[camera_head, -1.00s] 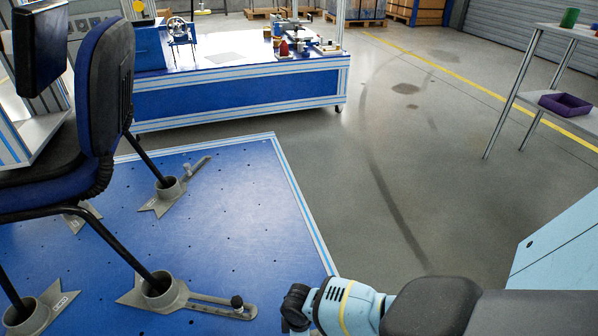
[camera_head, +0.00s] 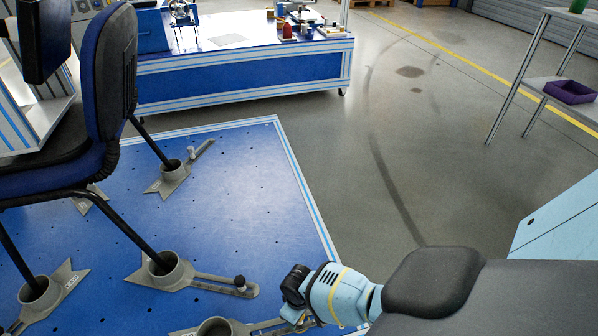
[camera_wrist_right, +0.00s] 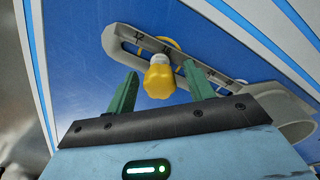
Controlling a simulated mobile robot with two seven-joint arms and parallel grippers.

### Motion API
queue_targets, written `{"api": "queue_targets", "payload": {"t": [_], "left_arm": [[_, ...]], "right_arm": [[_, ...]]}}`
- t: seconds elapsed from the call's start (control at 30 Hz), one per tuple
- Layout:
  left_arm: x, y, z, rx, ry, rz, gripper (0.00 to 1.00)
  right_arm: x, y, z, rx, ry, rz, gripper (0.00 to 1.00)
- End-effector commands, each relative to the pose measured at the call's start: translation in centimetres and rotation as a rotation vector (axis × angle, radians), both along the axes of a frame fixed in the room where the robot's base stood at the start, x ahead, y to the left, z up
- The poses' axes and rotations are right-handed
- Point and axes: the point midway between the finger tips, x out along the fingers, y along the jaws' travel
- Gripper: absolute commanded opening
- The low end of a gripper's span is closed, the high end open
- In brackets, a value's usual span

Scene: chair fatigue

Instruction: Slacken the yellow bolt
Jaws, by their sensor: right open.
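The yellow bolt (camera_wrist_right: 160,79) shows in the right wrist view as a fluted knob with a pale collar, set in the slot of a grey clamp bracket (camera_wrist_right: 222,82). My right gripper (camera_wrist_right: 160,69) is open, with one green finger on each side of the bolt. Gaps show between the fingers and the bolt, and the gripper is not shut on it. In the head view my right arm reaches in at the bottom, its wrist (camera_head: 335,290) over the corner of the blue platform (camera_head: 240,200). There the bolt cannot be made out clearly. My left gripper is out of view.
A blue and black chair (camera_head: 105,95) stands on the platform with its legs in grey clamp cups (camera_head: 165,272). A dark knob (camera_head: 240,282) sits on a neighbouring bracket. A blue workbench (camera_head: 240,85) stands behind.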

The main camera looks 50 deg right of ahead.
Motion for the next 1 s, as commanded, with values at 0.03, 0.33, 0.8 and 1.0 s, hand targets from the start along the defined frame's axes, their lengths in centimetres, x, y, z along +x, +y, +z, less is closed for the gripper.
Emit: {"api": "queue_targets", "payload": {"t": [0.03,0.33,0.8,1.0], "left_arm": [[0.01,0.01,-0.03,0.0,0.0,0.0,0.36],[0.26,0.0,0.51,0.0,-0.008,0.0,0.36],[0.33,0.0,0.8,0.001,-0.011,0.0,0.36],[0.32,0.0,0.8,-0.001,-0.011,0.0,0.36]], "right_arm": [[-0.01,-0.02,-0.04,0.0,0.0,0.001,0.53],[0.05,0.08,0.12,0.002,-0.001,-0.164,0.53],[0.01,-0.02,-0.03,0.0,0.0,-0.349,0.46],[0.01,-0.03,-0.03,-0.001,0.0,-0.347,0.2]]}}
